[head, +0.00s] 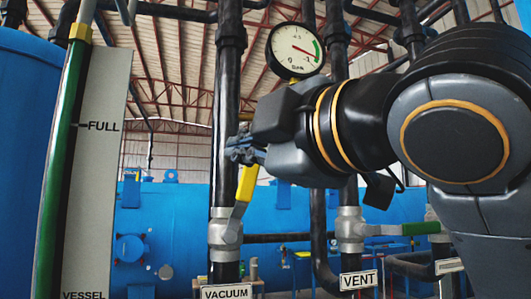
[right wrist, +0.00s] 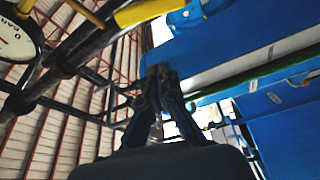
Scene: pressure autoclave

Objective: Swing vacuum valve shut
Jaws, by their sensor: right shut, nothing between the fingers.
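The vacuum valve (head: 225,233) sits on a black vertical pipe above a VACUUM label in the head view. Its yellow lever (head: 246,186) stands nearly upright, along the pipe, leaning a little right. My right gripper (head: 238,150) is shut and empty, at the lever's upper end, and partly hides it. I cannot tell from the head view whether they touch. In the right wrist view the shut fingers (right wrist: 160,78) show in the middle, and the yellow lever (right wrist: 148,11) crosses the top, apart from the fingertips. My left gripper is not in view.
Right of it is the vent valve (head: 349,229) with a level green lever (head: 405,229). A round gauge (head: 296,50) hangs above my right gripper. A level gauge board (head: 98,190) stands at left. Blue vessels (head: 175,225) fill the background.

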